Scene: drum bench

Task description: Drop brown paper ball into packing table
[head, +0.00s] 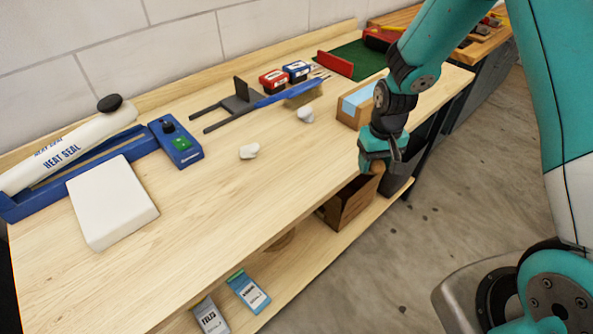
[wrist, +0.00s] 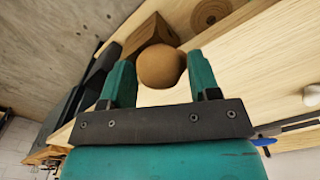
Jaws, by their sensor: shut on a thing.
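The brown paper ball (wrist: 161,66) is round and sits between the two teal fingers of my gripper (wrist: 162,78) in the wrist view. My gripper (head: 377,164) is shut on it. In the head view only a little brown of the ball (head: 377,168) shows below the fingers. The packing table (head: 210,225) is a long pale wooden bench along the wall. My gripper hangs at its front edge, toward the right end. The exact height of the ball relative to the tabletop is hard to tell.
Two white crumpled lumps (head: 249,151) (head: 306,115) lie on the tabletop. A blue-topped box (head: 358,98) stands beside my arm. An open brown box (head: 352,204) is on the lower shelf. A white block (head: 112,202) and heat-seal roll (head: 65,150) lie left. The front middle tabletop is clear.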

